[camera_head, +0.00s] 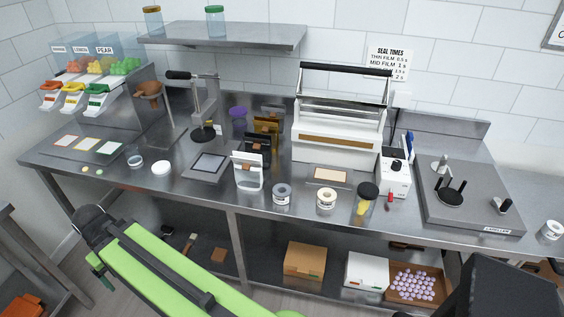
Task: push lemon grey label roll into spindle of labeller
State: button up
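The labeller (478,212) is a flat grey metal unit with a name plate, at the right end of the bench. A round black disc (450,199) with thin black uprights sits on it; this looks like its spindle, and I see no roll on it. A grey-sided roll (282,196) stands on the front of the bench. A cream-topped roll (326,201) stands to its right, and a white roll with a dark centre (552,230) is right of the labeller. I cannot read which is lemon grey. My green arm crosses the lower left; my gripper is not visible.
A white sealer (338,135), a small white device (396,172) and a black-lidded jar (366,200) stand between the rolls and the back or labeller. The front bench strip between jar and labeller is mostly clear.

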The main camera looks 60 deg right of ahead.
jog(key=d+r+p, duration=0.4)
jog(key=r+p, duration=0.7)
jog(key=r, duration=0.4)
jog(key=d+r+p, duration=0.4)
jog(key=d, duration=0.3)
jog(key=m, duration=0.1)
send_over(283, 192)
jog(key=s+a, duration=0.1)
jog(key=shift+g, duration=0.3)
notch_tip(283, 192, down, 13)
jog(key=b, duration=1.2)
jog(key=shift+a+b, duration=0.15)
jog(key=shift+b, duration=0.25)
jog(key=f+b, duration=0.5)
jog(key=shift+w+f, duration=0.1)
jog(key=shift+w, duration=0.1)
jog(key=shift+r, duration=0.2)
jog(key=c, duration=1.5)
